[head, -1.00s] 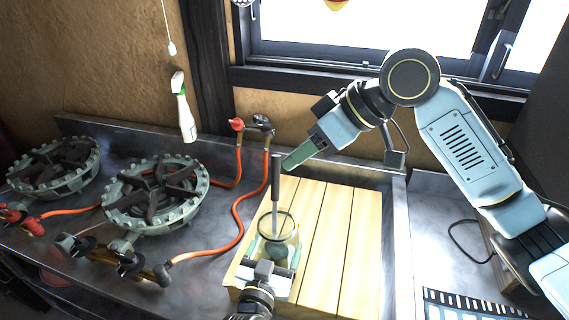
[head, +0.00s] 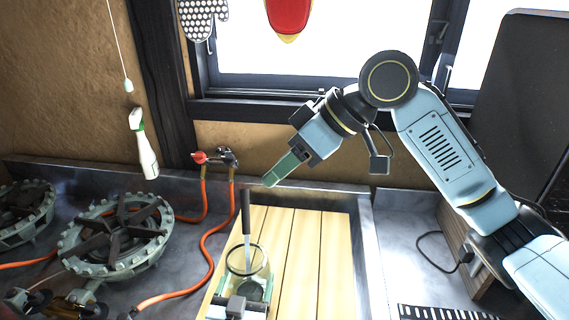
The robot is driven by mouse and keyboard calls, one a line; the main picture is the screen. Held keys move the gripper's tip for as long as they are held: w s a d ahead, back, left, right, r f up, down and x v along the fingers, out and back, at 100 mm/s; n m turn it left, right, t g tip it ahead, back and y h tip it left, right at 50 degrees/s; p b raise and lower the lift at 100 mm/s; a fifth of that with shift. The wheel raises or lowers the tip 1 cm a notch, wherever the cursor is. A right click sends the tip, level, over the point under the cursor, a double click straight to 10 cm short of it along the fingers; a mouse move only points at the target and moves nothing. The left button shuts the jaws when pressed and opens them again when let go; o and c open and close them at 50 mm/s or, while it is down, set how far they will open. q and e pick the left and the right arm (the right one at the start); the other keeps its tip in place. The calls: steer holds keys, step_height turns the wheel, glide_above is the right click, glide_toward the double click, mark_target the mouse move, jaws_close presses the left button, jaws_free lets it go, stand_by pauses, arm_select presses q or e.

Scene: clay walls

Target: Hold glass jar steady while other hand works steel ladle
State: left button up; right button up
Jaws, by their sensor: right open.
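The glass jar (head: 262,268) stands upright on the wooden board, low in the head view. The steel ladle (head: 246,222) stands in it, its dark handle rising above the round rim; its lower end is hard to make out through the glass. My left gripper (head: 245,290) comes in from the bottom edge, its pale green fingers on either side of the jar and closed against it. My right gripper (head: 272,182) is open and empty, up and to the right of the ladle's handle top, apart from it. Its fingers overlap in this view.
The slatted wooden board (head: 300,265) lies on the steel counter (head: 190,265). A gas burner (head: 118,235) and orange hoses (head: 207,250) are at left. A spray bottle (head: 144,150) hangs by the wall. A window (head: 300,45) is behind.

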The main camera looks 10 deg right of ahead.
arm_select(q)
steer(key=o, duration=1.3)
steer(key=shift+c, duration=0.2)
steer(key=shift+s, duration=0.1)
